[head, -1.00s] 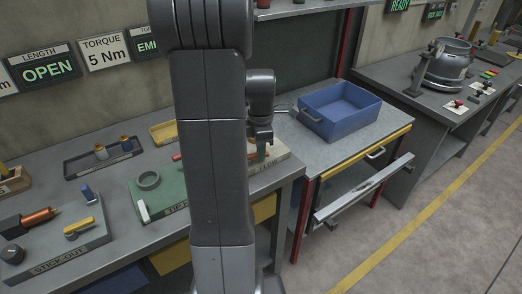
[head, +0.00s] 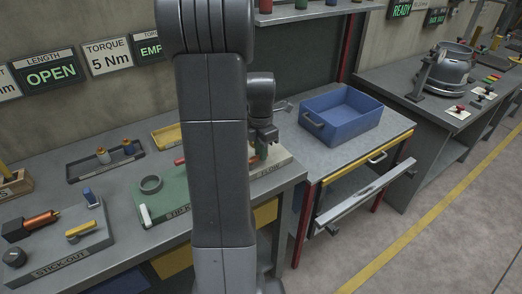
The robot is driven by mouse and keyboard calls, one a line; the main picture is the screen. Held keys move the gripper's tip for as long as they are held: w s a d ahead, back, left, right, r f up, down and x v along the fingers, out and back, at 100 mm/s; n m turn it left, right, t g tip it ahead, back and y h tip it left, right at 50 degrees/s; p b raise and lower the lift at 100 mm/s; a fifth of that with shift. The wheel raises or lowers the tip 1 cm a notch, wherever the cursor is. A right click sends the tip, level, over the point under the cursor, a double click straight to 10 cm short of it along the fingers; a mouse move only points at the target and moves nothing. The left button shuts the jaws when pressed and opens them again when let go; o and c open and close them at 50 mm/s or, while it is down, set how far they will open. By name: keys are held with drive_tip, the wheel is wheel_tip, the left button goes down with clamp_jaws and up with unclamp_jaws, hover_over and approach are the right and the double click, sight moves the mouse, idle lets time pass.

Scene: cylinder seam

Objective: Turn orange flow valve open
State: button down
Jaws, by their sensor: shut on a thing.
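My gripper (head: 264,139) points down at the back of the bench, just right of my own arm, which covers much of the middle of the head view. It is shut on a small part above a pale block with a lettered front (head: 276,174). A little orange, likely the orange flow valve (head: 263,150), shows just under the jaws. A green upright part (head: 252,153) stands beside it. The valve's handle angle is too small and too hidden to tell.
A green fixture with a ring (head: 151,184) and a stick-out block (head: 60,262) with a yellow lever lie left on the bench. A blue bin (head: 340,122) sits on the cart to the right. Wall signs (head: 51,74) hang at the back left.

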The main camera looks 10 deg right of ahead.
drive_tip(key=c, duration=1.4)
unclamp_jaws()
wheel_tip(320, 180, up, 14)
drive_tip(key=shift+f, duration=0.1)
wheel_tip(320, 180, down, 14)
